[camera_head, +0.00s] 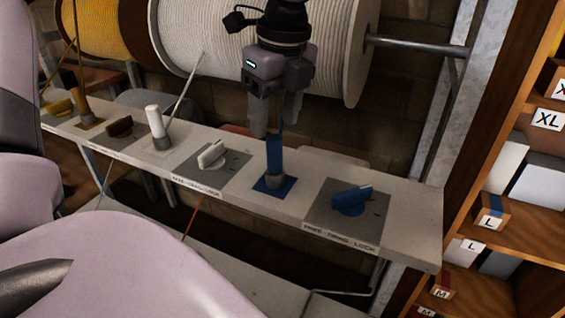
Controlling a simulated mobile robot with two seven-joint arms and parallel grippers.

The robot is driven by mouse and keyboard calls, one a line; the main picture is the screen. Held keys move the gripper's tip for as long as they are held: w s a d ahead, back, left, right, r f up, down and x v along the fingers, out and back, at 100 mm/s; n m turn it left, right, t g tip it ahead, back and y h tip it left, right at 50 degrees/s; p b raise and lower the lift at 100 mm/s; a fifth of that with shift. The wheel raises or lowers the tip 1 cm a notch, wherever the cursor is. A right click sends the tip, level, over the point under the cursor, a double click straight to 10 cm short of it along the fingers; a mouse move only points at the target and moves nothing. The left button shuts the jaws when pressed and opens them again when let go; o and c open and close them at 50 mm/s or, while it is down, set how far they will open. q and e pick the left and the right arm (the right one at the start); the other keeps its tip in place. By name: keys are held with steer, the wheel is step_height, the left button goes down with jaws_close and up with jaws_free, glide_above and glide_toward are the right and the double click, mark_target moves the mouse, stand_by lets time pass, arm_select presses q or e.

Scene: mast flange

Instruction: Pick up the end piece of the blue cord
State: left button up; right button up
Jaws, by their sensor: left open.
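The end piece of the blue cord (274,150) is a blue cylinder standing upright in a grey collar on a blue square plate, on the pale shelf. A thin stretch of blue cord shows above it, by the gripper fingers. My left gripper (274,122) points down from the top of the view, just above the end piece. Its two grey fingers are apart, with nothing held between them. Whether a finger touches the cord cannot be told. My right gripper does not show.
The pale shelf (408,205) also bears a blue knob (351,199), a white knob (212,154) and a white end piece (154,122). A large white cord spool (215,45) is close behind the gripper. Labelled shelving (530,205) stands at right.

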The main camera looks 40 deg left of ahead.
mark_target(275, 137)
arm_select(q)
steer(key=f, duration=0.5)
steer(key=shift+a+f+p, duration=0.25)
steer(key=shift+f+p, duration=0.05)
steer(key=shift+p, duration=0.1)
jaws_close()
